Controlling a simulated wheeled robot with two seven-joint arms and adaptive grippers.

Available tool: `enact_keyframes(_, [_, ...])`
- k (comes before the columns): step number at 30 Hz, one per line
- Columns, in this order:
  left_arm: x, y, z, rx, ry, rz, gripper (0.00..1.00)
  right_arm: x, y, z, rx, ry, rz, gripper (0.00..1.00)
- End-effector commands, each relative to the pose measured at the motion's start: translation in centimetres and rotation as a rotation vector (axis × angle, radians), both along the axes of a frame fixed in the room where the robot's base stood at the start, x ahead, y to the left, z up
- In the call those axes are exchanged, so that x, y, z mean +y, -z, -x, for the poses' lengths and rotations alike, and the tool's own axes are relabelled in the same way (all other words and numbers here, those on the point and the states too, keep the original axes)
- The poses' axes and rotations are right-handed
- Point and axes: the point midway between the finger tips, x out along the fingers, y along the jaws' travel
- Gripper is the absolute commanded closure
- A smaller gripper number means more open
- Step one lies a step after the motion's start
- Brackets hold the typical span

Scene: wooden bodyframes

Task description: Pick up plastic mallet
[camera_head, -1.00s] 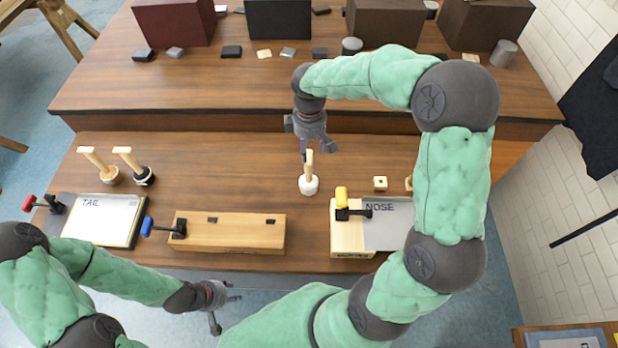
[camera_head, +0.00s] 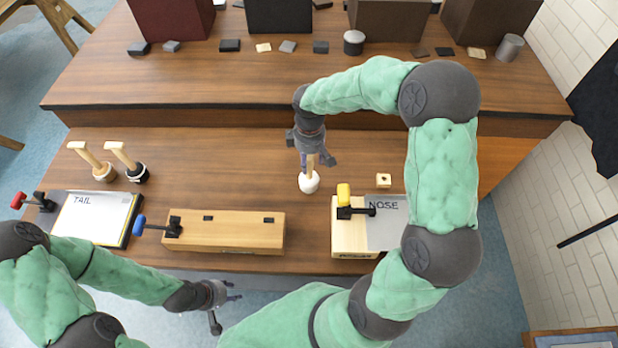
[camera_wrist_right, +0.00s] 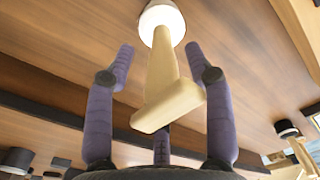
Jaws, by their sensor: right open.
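A mallet with a white head (camera_head: 309,183) and a pale wooden handle stands head-down on the middle of the bench. My right gripper (camera_head: 316,159) is above it and open. In the right wrist view its fingers (camera_wrist_right: 160,54) are spread on both sides of the mallet's handle (camera_wrist_right: 163,78), with gaps visible on both sides. The white head (camera_wrist_right: 162,22) lies beyond the fingertips. My left gripper (camera_head: 225,306) is open and empty in front of the bench's near edge.
Two other mallets (camera_head: 90,160) (camera_head: 125,161) stand at the left. A TAIL board (camera_head: 93,217), a wooden block with a blue-handled clamp (camera_head: 225,233) and a NOSE fixture (camera_head: 352,238) line the front edge. A raised shelf (camera_head: 220,90) with dark boxes runs behind.

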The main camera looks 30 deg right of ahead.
Motion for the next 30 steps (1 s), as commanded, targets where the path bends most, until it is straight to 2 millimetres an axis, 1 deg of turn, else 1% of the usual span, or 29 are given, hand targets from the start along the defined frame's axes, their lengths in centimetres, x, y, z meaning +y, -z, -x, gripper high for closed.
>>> enact_keyframes(1, [0.0, 0.5, 0.0, 0.0, 0.0, 0.0, 0.6, 0.1, 1.1, 0.2, 0.004, -0.001, -0.001, 0.46])
enact_keyframes(6, [0.0, 1.1, 0.0, 0.0, 0.0, 0.0, 0.6, 0.2, 3.3, 0.2, 0.004, -0.001, 0.0, 0.46])
enact_keyframes(9, [0.0, 1.2, 0.0, 0.0, 0.0, 0.0, 0.6, 0.2, 3.7, 0.2, 0.001, -0.001, 0.0, 0.46])
enact_keyframes(14, [0.0, 1.1, 0.0, 0.0, 0.0, 0.0, 0.6, 0.2, 3.6, 0.2, 0.0, -0.001, 0.0, 0.46])
enact_keyframes(17, [0.0, 1.1, 0.0, 0.0, 0.0, 0.0, 0.6, 0.2, 3.6, 0.2, 0.001, -0.001, 0.001, 0.72])
enact_keyframes(18, [0.0, 1.1, 0.0, 0.0, 0.0, 0.0, 0.6, 0.2, 3.6, 0.2, 0.001, -0.001, 0.001, 0.83])
enact_keyframes(20, [0.0, 1.1, 0.0, 0.0, 0.0, 0.0, 0.6, 0.2, 3.6, 0.2, 0.001, -0.001, 0.001, 1.0])
enact_keyframes(30, [0.0, 1.1, 0.0, 0.0, 0.0, 0.0, 0.6, 0.2, 3.5, 0.2, 0.0, -0.001, 0.0, 1.0])
